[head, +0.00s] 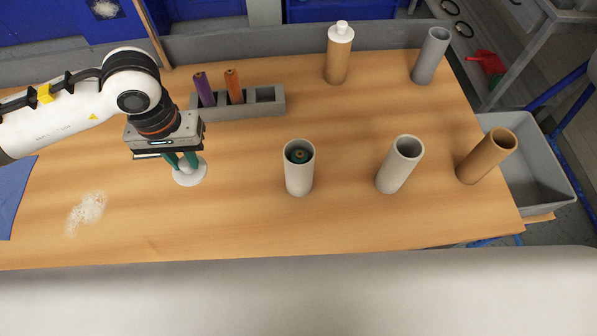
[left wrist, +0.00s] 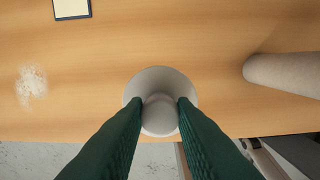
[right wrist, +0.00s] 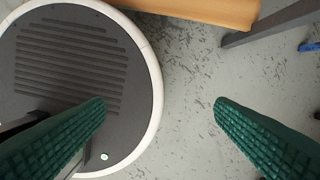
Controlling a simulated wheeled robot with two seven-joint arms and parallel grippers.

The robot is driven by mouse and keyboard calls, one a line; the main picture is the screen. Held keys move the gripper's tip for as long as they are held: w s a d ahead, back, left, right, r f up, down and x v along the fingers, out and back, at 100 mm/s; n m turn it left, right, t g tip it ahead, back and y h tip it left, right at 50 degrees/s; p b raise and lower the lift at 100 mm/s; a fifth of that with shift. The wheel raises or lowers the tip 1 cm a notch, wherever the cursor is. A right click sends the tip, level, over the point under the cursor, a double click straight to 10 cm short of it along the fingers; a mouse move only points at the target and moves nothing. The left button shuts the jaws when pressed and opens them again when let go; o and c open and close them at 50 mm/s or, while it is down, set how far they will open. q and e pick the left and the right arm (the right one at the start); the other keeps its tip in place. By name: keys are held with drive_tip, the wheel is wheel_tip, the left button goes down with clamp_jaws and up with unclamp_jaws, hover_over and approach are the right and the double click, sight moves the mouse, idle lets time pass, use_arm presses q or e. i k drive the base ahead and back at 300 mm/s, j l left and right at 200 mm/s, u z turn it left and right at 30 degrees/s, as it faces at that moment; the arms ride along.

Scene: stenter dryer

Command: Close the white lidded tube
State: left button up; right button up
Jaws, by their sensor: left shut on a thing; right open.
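My left gripper (head: 181,160) is shut on the knob of a round white lid (head: 190,176), just left of the white tube. In the left wrist view the lid (left wrist: 160,79) shows below the two green fingers (left wrist: 160,110). Whether it touches the table is hard to tell. The white tube (head: 299,179) stands upright with its top open, and a dark green item (head: 299,156) shows inside. A pale tube (left wrist: 285,74) also shows in the left wrist view, at the right. My right gripper (right wrist: 160,115) is open and empty above the floor, outside the head view.
A pale beige tube (head: 399,168) and a brown tube (head: 485,158) stand right of the white tube. Behind are a grey tube (head: 430,57), a brown tube with white cap (head: 338,58) and a grey rack (head: 243,106) with purple and orange rods. White powder (head: 87,212) lies front left.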

sight(300, 178)
drive_tip(key=k+z, duration=0.15)
drive_tip(key=k, duration=0.5)
drive_tip(key=z, duration=1.25)
drive_tip(key=k+j, duration=0.2)
drive_tip(key=j, duration=0.15)
drive_tip(key=k+j, duration=0.2)
drive_tip(key=j, duration=0.2)
drive_tip(key=k+j, duration=0.15)
drive_tip(key=j, duration=0.2)
drive_tip(key=k+j, duration=0.2)
drive_tip(key=j, duration=0.15)
